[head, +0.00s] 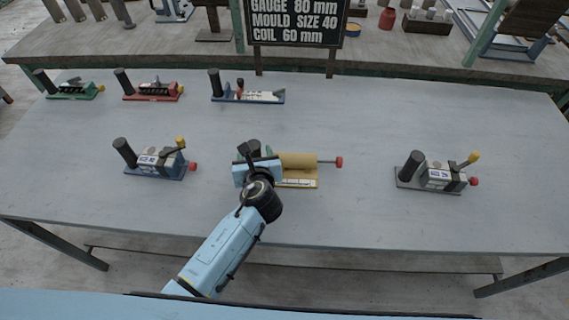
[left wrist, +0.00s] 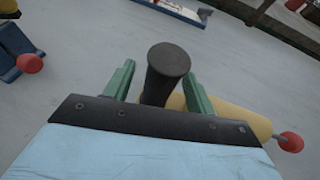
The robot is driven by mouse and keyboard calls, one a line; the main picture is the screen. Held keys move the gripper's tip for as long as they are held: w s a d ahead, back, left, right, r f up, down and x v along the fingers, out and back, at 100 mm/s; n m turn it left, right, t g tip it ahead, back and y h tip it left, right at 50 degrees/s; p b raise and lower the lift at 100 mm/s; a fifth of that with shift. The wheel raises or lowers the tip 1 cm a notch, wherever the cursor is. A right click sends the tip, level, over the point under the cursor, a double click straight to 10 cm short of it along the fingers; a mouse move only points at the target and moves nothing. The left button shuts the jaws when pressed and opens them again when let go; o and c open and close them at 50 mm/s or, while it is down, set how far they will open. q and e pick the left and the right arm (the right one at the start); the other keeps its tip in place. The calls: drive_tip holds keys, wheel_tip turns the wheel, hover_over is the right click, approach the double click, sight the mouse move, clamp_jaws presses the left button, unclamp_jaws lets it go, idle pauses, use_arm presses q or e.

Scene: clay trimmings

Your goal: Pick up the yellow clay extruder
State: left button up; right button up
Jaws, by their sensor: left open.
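The yellow clay extruder (head: 298,162) lies near the middle of the table, with a tan-yellow barrel, a pale yellow base and a red knob at its right end. My left gripper (head: 250,150) is over its left end and hides part of it. In the left wrist view the green fingers of my left gripper (left wrist: 160,90) are apart, with the extruder's black upright handle (left wrist: 165,75) between them. I cannot tell whether a finger touches it. The yellow barrel (left wrist: 235,118) shows behind the right finger. My right gripper is not in view.
A blue tool (head: 155,160) stands to the left and a grey one (head: 435,175) to the right. Green (head: 75,88), red (head: 152,90) and blue-white (head: 248,95) tools stand at the back. A black sign (head: 297,20) rises behind the table. The front right of the table (head: 345,220) is clear.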

sight(254, 147)
use_arm(q)
drive_tip(key=shift+c, duration=0.5)
clamp_jaws()
drive_tip(key=shift+r, duration=0.1)
wheel_tip(254, 147, up, 9)
drive_tip(key=p, duration=0.3)
drive_tip(key=shift+w+r, duration=0.1)
drive_tip(key=shift+r, duration=0.05)
drive_tip(key=shift+f+b, duration=1.15)
drive_tip(key=shift+f, duration=1.85)
drive_tip(key=shift+f+b, duration=0.6)
drive_tip(key=shift+f, duration=0.9)
